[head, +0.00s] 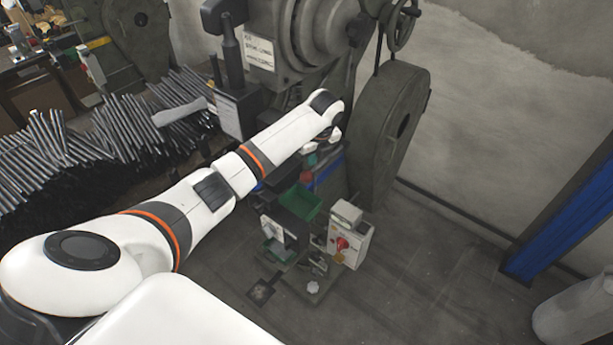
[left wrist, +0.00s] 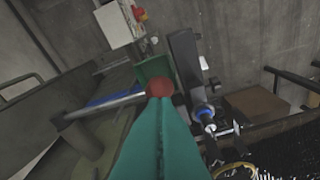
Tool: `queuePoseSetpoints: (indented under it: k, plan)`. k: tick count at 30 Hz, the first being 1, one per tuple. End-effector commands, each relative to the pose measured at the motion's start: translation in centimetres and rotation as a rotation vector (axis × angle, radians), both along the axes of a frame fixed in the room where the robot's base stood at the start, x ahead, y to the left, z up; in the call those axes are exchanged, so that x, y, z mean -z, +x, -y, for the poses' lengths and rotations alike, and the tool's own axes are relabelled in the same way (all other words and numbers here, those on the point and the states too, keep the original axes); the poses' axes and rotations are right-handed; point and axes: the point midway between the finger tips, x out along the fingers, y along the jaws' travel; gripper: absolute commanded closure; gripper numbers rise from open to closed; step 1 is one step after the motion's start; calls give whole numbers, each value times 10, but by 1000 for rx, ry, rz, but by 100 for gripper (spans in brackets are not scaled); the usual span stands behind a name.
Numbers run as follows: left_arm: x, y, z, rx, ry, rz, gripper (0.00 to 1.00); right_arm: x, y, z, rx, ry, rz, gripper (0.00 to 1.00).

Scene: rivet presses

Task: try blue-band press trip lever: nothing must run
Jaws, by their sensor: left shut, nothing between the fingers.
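My left arm reaches across the head view from the lower left, and its gripper (head: 310,158) is at the small bench press (head: 293,229). In the left wrist view the teal fingers (left wrist: 158,105) are together and empty. A red ball knob (left wrist: 158,87) shows right at their tips; I cannot tell whether they touch. The red knob (head: 305,178) also shows in the head view, below the gripper. A dark press column (left wrist: 184,60) stands right of the tips, with a blue ring (left wrist: 203,112) on a shaft near it. My right gripper is not in view.
A pale control box (head: 348,240) with a red switch (head: 341,243) stands beside the press. Green trays (head: 300,203) sit close by. A large machine with a flywheel (head: 390,130) rises behind. Many metal rods (head: 60,150) are piled left.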

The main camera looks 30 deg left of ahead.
Motion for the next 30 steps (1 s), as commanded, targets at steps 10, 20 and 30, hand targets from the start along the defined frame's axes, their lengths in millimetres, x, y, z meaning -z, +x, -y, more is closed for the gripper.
queuePoseSetpoints:
  k: [10, 20, 30]
  plan:
    - [7, 0, -1, -1, -2, -1, 100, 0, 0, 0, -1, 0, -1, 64]
    - [46, 3, -9, -2, -1, -2, 100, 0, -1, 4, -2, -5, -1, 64]
    - [69, 7, -15, -1, -1, 2, 100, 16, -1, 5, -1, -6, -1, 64]
